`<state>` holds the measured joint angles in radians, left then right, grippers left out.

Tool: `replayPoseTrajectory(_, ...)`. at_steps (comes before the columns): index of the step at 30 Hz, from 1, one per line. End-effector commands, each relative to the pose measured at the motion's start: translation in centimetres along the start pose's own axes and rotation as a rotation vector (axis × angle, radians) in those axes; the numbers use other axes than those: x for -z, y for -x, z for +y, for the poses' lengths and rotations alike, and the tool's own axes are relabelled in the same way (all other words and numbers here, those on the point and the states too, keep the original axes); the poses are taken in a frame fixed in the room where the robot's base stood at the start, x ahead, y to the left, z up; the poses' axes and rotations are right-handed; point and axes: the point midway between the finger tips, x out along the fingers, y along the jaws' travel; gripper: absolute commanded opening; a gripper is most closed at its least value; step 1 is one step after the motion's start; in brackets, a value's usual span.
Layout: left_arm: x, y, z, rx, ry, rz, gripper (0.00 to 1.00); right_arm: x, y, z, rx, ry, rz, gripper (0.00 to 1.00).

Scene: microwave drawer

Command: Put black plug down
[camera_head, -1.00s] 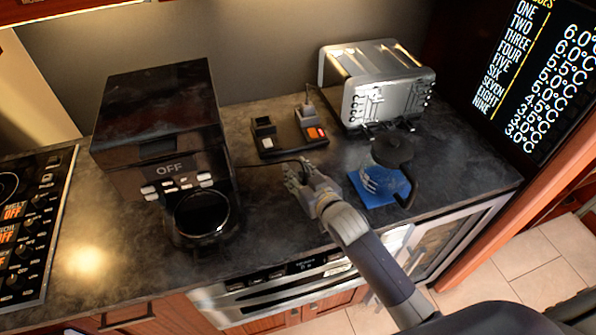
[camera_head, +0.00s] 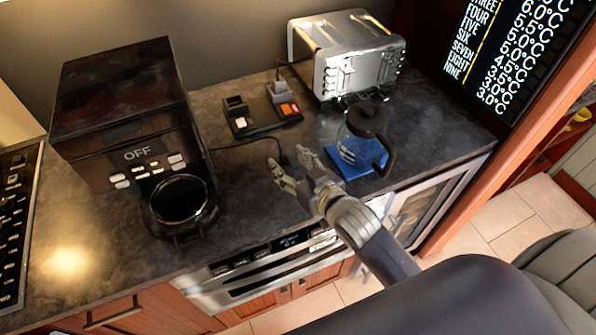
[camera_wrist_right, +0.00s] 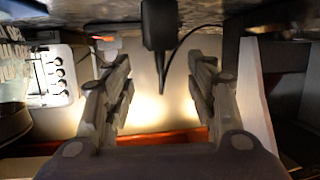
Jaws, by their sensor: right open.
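The black plug (camera_wrist_right: 159,22) shows at the top middle of the right wrist view, with its thin black cord (camera_wrist_right: 178,48) beside it. My right gripper (camera_wrist_right: 158,85) is open, with a finger on each side of the plug's line and clear gaps to both. In the head view my right gripper (camera_head: 289,163) is low over the counter, right of the coffee maker, fingers spread. The cord (camera_head: 240,147) runs from the coffee maker to the plug (camera_head: 284,159) near the fingertips, where it is small and hard to make out. My left gripper is not in view.
The black coffee maker (camera_head: 125,120) reads OFF. A power block (camera_head: 262,124) has two sockets, one with a plug in it. A toaster (camera_head: 345,60) stands behind. A glass pot (camera_head: 358,145) sits on a blue mat (camera_head: 345,172) right of my gripper. The front counter is clear.

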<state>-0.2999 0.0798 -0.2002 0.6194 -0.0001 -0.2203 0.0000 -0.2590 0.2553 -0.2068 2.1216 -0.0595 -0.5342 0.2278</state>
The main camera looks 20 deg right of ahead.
Motion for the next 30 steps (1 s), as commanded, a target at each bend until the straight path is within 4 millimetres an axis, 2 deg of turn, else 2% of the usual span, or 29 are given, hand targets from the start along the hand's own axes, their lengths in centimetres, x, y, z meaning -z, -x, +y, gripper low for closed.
replayPoseTrajectory(3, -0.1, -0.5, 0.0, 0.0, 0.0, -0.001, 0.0, -0.2, 1.8, 0.0, -0.001, 0.0, -0.001, 0.52)
replayPoseTrajectory(9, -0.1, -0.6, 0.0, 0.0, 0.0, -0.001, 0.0, 0.0, 3.1, 0.0, 0.0, 0.0, 0.0, 0.52)
replayPoseTrajectory(30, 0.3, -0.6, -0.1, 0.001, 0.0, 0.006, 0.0, 0.0, 3.2, 0.0, -0.001, 0.0, 0.0, 0.52)
